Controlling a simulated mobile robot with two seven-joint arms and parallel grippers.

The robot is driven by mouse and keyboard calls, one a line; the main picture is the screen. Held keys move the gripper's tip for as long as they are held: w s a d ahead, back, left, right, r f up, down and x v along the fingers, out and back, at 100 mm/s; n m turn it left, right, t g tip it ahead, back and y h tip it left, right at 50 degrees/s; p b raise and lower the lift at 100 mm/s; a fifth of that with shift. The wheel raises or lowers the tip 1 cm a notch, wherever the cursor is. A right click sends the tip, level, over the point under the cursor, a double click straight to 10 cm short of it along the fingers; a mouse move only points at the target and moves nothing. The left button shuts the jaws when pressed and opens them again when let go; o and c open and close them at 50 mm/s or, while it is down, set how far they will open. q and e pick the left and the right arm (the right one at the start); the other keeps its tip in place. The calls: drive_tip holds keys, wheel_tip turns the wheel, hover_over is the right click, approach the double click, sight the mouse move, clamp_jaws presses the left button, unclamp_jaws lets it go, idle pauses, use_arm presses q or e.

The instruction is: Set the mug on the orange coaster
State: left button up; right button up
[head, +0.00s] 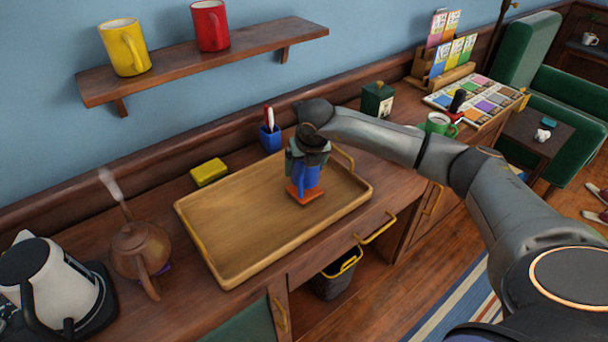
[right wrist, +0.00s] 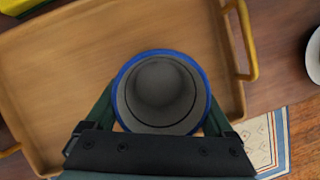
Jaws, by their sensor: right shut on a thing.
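The blue mug (head: 310,178) is upright in my right gripper (head: 308,158), over the wooden tray. The orange coaster (head: 306,197) lies on the tray directly under the mug; the mug hides part of it. I cannot tell whether the mug's base touches the coaster. In the right wrist view I look down into the empty mug (right wrist: 160,92), with its blue rim and grey inside. The fingers of my right gripper (right wrist: 160,112) are shut on its sides. The coaster is hidden there. My left gripper is not in view.
The wooden tray (head: 235,235) has a raised rim and yellow handles. A yellow sponge (head: 209,172), blue pen cup (head: 270,137) and copper teapot (head: 140,248) stand around it. A yellow mug (head: 124,48) and red mug (head: 210,26) sit on the shelf. The tray's left part is clear.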

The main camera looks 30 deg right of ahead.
drive_tip(key=shift+w+f, duration=0.15)
drive_tip(key=shift+f, duration=1.5)
drive_tip(key=shift+f, duration=0.2)
drive_tip(key=o, duration=1.4)
drive_tip(key=shift+r, duration=0.45)
drive_tip(key=v, duration=1.1)
drive_tip(key=shift+r, duration=0.25)
